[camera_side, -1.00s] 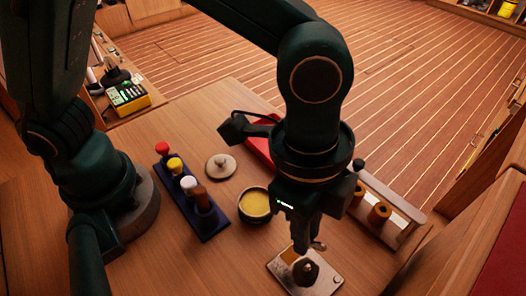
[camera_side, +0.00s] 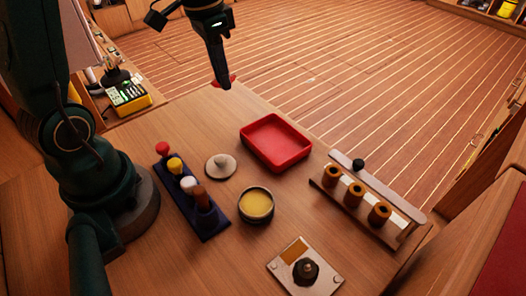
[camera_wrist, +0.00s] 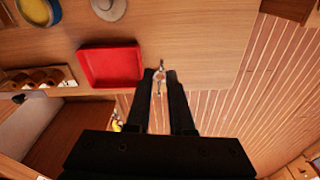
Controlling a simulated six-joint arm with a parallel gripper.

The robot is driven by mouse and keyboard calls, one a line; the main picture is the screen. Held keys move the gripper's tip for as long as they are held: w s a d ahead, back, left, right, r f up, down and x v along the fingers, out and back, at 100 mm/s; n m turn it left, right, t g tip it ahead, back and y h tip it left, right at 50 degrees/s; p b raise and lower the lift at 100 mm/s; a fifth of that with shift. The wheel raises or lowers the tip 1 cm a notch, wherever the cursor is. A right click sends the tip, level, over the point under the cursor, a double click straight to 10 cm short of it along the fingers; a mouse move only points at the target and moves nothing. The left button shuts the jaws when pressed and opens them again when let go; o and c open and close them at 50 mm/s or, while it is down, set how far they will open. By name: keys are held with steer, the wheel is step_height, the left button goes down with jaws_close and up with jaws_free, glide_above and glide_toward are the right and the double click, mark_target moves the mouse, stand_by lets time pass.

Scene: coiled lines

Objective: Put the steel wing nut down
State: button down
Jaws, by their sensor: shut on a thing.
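My gripper (camera_side: 224,84) is raised at the top of the side view, over the far end of the table. In the wrist view its two fingers (camera_wrist: 160,76) are shut on the small steel wing nut (camera_wrist: 160,82), which shows between the tips. In the side view the nut is too small or hidden to make out. A metal plate (camera_side: 284,269) with a dark knobbed fitting (camera_side: 306,271) stands at the table's front. A shallow red tray (camera_side: 276,143) lies empty near the far right edge; in the wrist view it is left of the fingers (camera_wrist: 110,66).
A round tin with yellow contents (camera_side: 256,205), a pale lidded disc (camera_side: 220,166) and a blue rack of coloured-top bottles (camera_side: 207,227) stand mid-table. A wooden rack with brown rings (camera_side: 355,195) lines the right edge. The wooden table (camera_side: 205,118) is bare near my gripper.

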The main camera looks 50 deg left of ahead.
steer(key=a+n, duration=0.1)
steer(key=a, duration=0.2)
glide_above(265, 135)
steer(key=f, duration=0.6)
steer(key=shift+s+f, duration=0.25)
steer(key=shift+f, duration=2)
steer(key=shift+f, duration=0.15)
steer(key=c, duration=1.1)
jaws_free()
